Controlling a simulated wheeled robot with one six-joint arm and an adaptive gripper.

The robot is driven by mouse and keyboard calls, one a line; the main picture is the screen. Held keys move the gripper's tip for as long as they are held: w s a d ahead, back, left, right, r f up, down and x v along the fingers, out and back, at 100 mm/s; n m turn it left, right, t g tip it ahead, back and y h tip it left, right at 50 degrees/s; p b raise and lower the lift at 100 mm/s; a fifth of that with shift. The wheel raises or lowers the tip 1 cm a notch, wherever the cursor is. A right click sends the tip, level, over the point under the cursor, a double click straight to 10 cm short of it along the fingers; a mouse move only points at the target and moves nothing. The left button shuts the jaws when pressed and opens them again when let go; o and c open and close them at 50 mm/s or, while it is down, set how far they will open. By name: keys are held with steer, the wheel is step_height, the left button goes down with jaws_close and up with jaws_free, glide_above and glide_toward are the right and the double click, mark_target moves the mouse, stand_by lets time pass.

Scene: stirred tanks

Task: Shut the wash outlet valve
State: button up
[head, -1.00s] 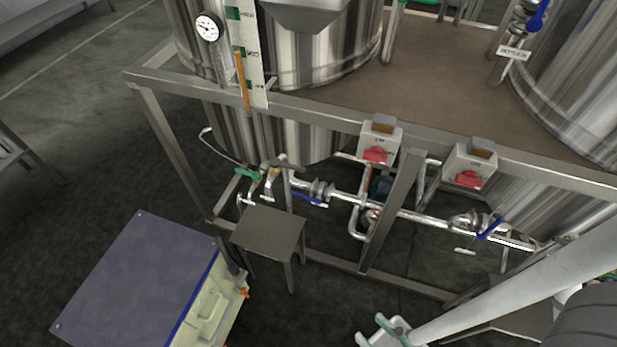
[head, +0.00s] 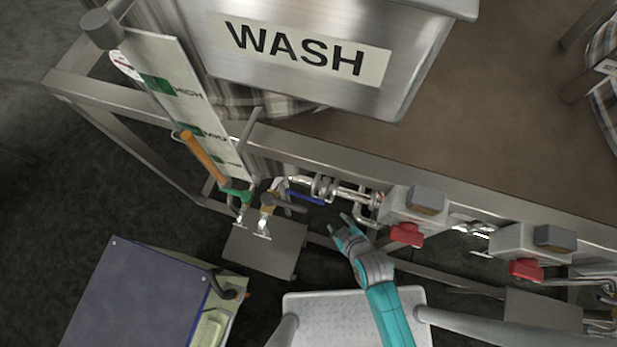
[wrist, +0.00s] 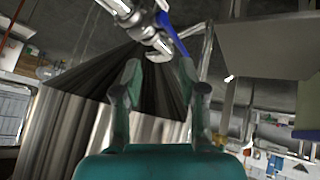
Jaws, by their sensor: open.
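A valve with a blue lever (head: 305,197) sits on the steel outlet pipe (head: 346,194) below the tank marked WASH (head: 306,50). The lever appears to lie roughly along the pipe. My gripper (head: 346,226) is open and empty, to the right of the lever and apart from it in the head view. In the wrist view my open fingers (wrist: 160,72) point toward the valve body (wrist: 150,36). The blue lever (wrist: 175,38) shows just beyond the fingertips, slanting past the right finger. The exact gap between fingers and lever is hard to tell.
A green-handled valve (head: 236,194) and an orange bar (head: 203,157) are left of the lever. A small steel table (head: 265,246) stands below. A blue-topped cabinet (head: 135,295) is lower left.

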steer(key=w+a+f+n+g, duration=0.2)
steer(key=w+a, duration=0.2)
steer(key=w, duration=0.2)
steer(key=n+g, duration=0.2)
steer(key=n, duration=0.1)
glide_toward(297, 194)
steer(key=shift+y, duration=0.4)
steer(key=x, duration=0.9)
steer(key=shift+d+f, duration=0.25)
steer(key=shift+d, duration=0.05)
jaws_close()
